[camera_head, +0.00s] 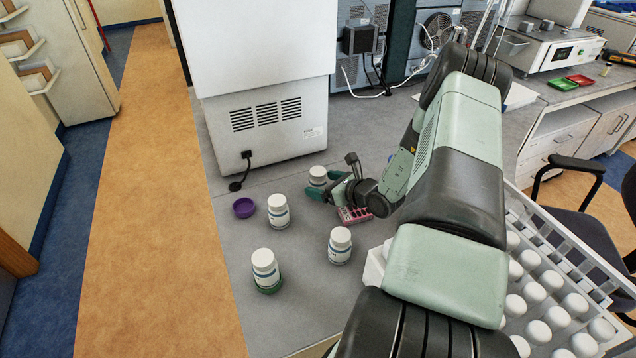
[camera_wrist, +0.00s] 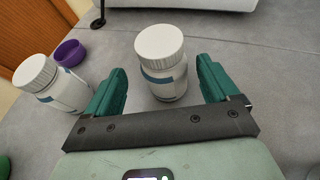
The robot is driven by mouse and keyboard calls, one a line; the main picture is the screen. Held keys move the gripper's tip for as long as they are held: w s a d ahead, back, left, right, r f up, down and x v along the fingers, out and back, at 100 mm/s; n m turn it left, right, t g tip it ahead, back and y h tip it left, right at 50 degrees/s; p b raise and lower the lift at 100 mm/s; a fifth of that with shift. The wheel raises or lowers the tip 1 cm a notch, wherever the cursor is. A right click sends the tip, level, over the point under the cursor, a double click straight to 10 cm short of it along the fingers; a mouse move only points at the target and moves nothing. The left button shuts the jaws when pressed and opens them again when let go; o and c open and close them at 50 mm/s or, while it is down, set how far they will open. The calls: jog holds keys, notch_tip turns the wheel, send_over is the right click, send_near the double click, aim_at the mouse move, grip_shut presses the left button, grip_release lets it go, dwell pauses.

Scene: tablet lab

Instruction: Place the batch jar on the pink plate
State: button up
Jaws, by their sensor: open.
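Several alike white-capped white jars with blue-grey labels stand on the grey bench; I cannot tell by label which is the batch jar. One jar (camera_head: 318,176) stands upright at my gripper (camera_head: 325,186). In the wrist view this jar (camera_wrist: 162,62) is between the open teal fingers of my gripper (camera_wrist: 162,80), with visible gaps on both sides. The only pink thing I see is a small pink piece with dark openings (camera_head: 352,215), just in front of my gripper and partly hidden by it; I cannot tell if it is the plate.
A jar (camera_head: 278,211) stands beside a purple dish (camera_head: 244,208); both show left in the wrist view. Another jar (camera_head: 265,268) stands on a green dish (camera_head: 269,288). A further jar (camera_head: 340,245) stands nearer. A white machine (camera_head: 265,110) is behind; a jar-filled rack is right.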

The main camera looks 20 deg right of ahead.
aim_at(314, 180)
jog(key=x, duration=0.5)
jog(key=shift+w+d, duration=0.1)
jog(key=shift+d, duration=0.1)
jog(key=c, duration=1.1)
jog(key=shift+r, duration=0.15)
jog(key=shift+c, duration=0.6)
